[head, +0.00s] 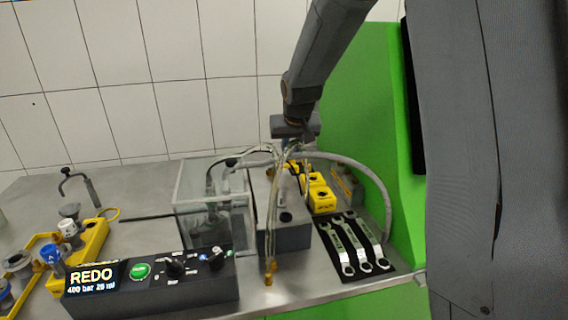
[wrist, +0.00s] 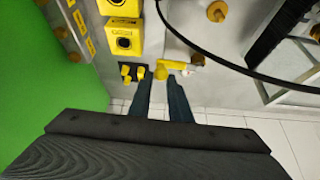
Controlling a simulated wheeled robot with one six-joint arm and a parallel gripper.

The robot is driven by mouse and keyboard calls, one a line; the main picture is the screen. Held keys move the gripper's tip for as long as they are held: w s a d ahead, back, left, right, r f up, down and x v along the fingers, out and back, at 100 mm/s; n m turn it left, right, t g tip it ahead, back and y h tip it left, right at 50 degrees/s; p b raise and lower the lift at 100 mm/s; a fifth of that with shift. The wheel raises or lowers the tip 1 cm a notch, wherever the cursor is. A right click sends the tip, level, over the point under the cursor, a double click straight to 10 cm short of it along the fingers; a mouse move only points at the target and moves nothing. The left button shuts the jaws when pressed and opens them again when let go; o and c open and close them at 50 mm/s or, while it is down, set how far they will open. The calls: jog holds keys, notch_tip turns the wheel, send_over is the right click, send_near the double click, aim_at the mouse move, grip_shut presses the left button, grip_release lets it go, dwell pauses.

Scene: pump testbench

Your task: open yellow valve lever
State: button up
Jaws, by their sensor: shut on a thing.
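The yellow valve lever (wrist: 174,65) shows in the wrist view at the far edge of the bench surface, with a pale round end on its right. My gripper (wrist: 162,78) reaches it with two dark fingers and is shut on the lever's left part, at the fingertips. In the head view my gripper (head: 294,150) points down behind hoses at the grey block (head: 285,236). There the lever and the fingertips are hidden or too small to make out.
Yellow blocks (head: 320,194) stand close by, also in the wrist view (wrist: 124,38). A small black-and-yellow fitting (wrist: 132,72) sits just left of the fingers. Hoses arch around the gripper. Wrenches (head: 358,246), a clear tank (head: 212,205) and a green wall (head: 362,110) are near.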

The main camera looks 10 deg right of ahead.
jog(key=shift+w, duration=0.1)
jog(key=shift+w+a, duration=0.1)
jog(key=shift+w, duration=0.65)
jog(key=shift+c, duration=0.3)
jog(key=shift+w+a, duration=0.1)
jog(key=shift+w+a+f, duration=0.1)
jog(key=shift+w+a, duration=0.05)
jog(key=shift+w, duration=0.15)
jog(key=shift+o, duration=0.5)
jog(key=shift+w+a, duration=0.25)
jog(key=shift+w+f, duration=0.1)
jog(key=shift+o, duration=0.5)
jog(key=shift+w+a, duration=0.3)
